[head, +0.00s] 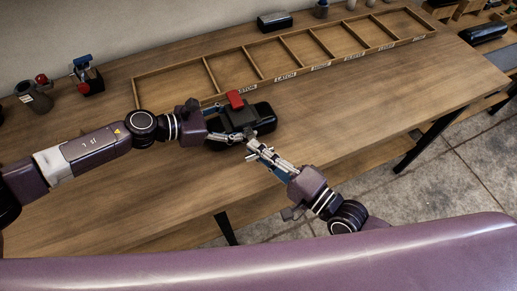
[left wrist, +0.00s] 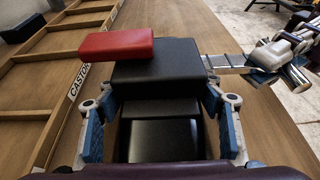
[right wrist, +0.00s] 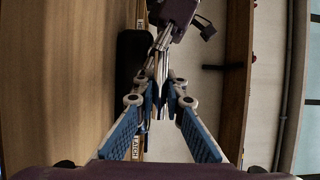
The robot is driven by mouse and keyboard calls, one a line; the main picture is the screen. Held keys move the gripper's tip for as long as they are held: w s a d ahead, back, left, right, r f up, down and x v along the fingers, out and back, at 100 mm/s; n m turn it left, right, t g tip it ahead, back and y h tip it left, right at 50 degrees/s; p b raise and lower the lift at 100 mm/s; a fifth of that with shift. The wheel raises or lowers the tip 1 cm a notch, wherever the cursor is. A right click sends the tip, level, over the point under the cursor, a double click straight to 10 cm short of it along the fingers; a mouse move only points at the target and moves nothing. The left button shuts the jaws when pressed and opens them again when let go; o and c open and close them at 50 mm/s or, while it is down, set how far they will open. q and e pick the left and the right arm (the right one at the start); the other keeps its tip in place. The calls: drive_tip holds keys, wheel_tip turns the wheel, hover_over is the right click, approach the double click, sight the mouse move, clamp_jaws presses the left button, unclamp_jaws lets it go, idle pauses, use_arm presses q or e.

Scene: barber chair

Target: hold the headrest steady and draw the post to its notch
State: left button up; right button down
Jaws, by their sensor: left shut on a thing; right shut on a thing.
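The headrest is a black pad (head: 267,116) lying on the bench, with a dark block (head: 238,117) on it and a red piece (head: 236,99) on the block. My left gripper (head: 222,132) is shut on the block from the left; its blue-padded fingers flank the block (left wrist: 157,72) in the left wrist view. The post (left wrist: 228,61), a flat metal bar with cross marks, sticks out of the block's side. My right gripper (head: 254,147) is shut on the post's outer part, close to the block. Its fingers (right wrist: 158,98) hide much of the post; the notch cannot be made out.
A shallow wooden tray (head: 208,97) with several labelled, empty compartments lies behind the headrest. Small tools (head: 86,75) stand at the bench's left back, and a dark case (head: 274,21) at the back. A purple padded surface (head: 300,255) fills the front. The bench right of the headrest is clear.

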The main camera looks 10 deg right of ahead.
drive_tip(key=shift+w+a, duration=0.1)
drive_tip(key=shift+w, duration=0.4)
drive_tip(key=c, duration=2)
unclamp_jaws()
drive_tip(key=shift+o, duration=0.2)
drive_tip(key=shift+s, duration=0.1)
drive_tip(key=v, duration=1.2)
